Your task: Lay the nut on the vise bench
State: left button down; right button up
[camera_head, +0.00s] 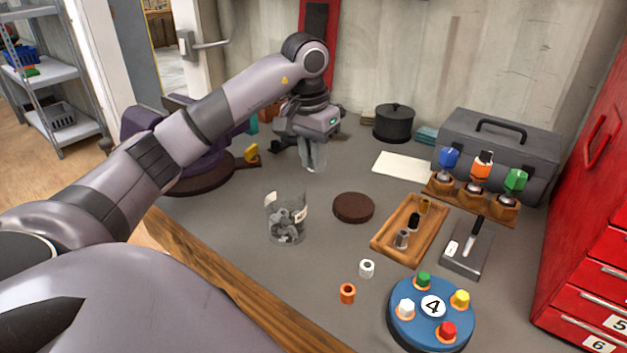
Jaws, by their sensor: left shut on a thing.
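My left gripper (313,158) reaches in from the left and points down over the back middle of the grey-topped bench (335,245). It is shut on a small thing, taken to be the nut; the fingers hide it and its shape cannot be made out. Whether the fingertips touch the bench top cannot be told. The purple vise (165,135) stands on a dark round base at the bench's left, partly behind my left arm. My right gripper is not in view.
A glass jar (285,222) of metal parts stands in front of the gripper, beside a brown disc (353,208). A wooden tray (380,245), blue round stand (400,327) and grey toolbox (540,150) occupy the right. Bare bench lies around the gripper.

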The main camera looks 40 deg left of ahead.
aim_at(315, 195)
pick_arm(q)
jog(key=shift+f, duration=2.6)
jog(key=shift+f+b, duration=0.3)
jog(key=shift+f, duration=0.3)
jog(key=c, duration=1.1)
grip_release()
